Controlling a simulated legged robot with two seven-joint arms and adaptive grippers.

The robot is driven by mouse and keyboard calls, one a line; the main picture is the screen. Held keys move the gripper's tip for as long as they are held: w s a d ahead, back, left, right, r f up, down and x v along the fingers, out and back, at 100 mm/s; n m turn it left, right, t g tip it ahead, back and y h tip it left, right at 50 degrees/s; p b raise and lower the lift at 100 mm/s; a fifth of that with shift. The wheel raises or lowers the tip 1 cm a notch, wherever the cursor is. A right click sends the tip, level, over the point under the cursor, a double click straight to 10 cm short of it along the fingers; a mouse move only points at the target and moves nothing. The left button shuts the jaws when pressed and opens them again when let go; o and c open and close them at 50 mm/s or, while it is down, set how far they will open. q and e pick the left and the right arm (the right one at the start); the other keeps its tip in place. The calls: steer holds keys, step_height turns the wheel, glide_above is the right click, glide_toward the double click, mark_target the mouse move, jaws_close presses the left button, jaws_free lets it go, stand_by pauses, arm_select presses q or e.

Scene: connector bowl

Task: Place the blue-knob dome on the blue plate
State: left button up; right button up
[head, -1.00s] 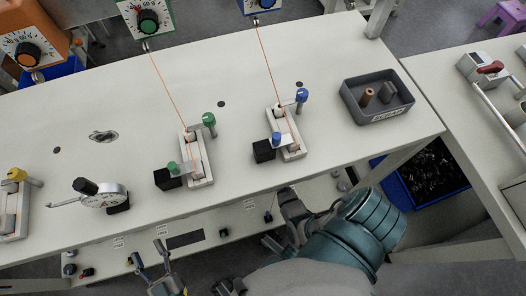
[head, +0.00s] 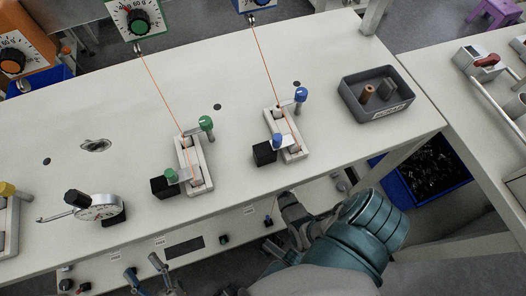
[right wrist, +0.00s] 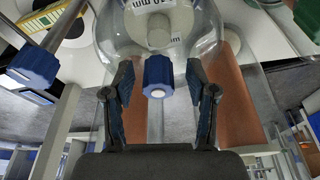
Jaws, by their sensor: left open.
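In the right wrist view a clear dome (right wrist: 105,30) with dark print behind it fills the top. Its blue knob (right wrist: 158,78) has a white end and lies between the fingers of my right gripper (right wrist: 160,95). Those fingers are apart, with a gap on each side of the knob. The dome is not seen in the head view. My left gripper (head: 146,272) is open and empty at the bottom of the head view, in front of the bench edge. I cannot make out a blue plate in either view.
The white bench (head: 120,180) bears a blue-knob fixture (head: 282,130), a green-knob fixture (head: 192,160), a dial gauge (head: 98,207) and a grey tray (head: 350,98) with small parts. A blue bin (head: 408,190) stands below at right. In the right wrist view another blue knob (right wrist: 33,66) is at left.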

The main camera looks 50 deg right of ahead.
arm_select(q)
steer(key=shift+d, duration=0.2)
arm_select(e)
steer(key=shift+d, duration=0.15)
